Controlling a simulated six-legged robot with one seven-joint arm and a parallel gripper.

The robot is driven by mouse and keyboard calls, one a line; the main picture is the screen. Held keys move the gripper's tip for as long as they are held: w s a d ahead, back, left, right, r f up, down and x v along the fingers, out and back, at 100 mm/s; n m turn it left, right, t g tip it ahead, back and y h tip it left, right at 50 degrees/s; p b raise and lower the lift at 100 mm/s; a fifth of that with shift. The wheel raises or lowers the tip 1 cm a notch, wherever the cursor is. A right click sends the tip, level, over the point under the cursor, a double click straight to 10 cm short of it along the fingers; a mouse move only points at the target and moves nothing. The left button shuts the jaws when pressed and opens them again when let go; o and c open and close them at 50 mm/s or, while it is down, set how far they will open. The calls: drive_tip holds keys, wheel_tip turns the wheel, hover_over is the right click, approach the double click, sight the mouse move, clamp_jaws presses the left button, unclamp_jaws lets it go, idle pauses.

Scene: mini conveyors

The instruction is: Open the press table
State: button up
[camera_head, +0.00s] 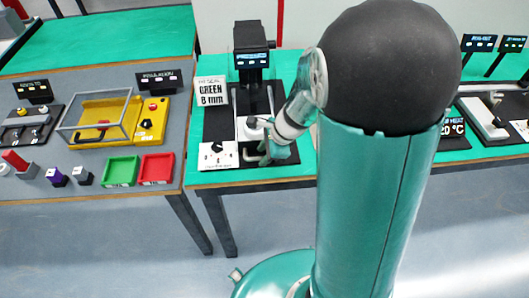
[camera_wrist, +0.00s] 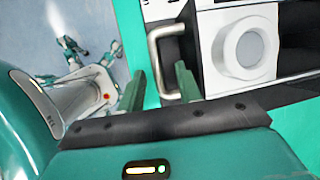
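The press table (camera_head: 256,128) is a white sliding block with a round top part, low on the black press on the middle green table. In the wrist view the white block (camera_wrist: 205,42) with its grey ring shows at the upper right. A silver bar handle (camera_wrist: 153,60) sticks out from its left side. My gripper (camera_wrist: 161,72) is open, with its two green fingers apart on either side of the handle's lower part. I cannot tell whether either finger touches it.
The press head (camera_head: 252,48) with a lit display stands behind. A sign reading "GREEN 8 mm" (camera_head: 212,92) and a white control panel (camera_head: 218,156) are at its left. A left table holds a yellow caged station (camera_head: 152,120), a green tray (camera_head: 121,171) and a red tray (camera_head: 156,169).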

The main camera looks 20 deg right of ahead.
drive_tip(key=v, duration=1.3)
drive_tip(key=shift+r, duration=0.35)
drive_tip(key=shift+s+d, duration=0.1)
drive_tip(key=s+a+r+n+t+h, duration=0.1)
drive_tip(key=s+r+n, duration=0.3)
drive_tip(key=n, duration=0.5)
drive_tip(key=s+a+r+n+t+h, duration=0.1)
drive_tip(key=s+a+r+n+h, duration=0.2)
drive_tip(key=s+r+n, duration=0.2)
drive_tip(key=s+n, duration=0.3)
drive_tip(key=n, duration=0.2)
drive_tip(key=shift+s+a+n+t, duration=0.2)
drive_tip(key=shift+n+t, duration=0.1)
drive_tip(key=shift+t, duration=0.1)
drive_tip(key=shift+d, duration=0.1)
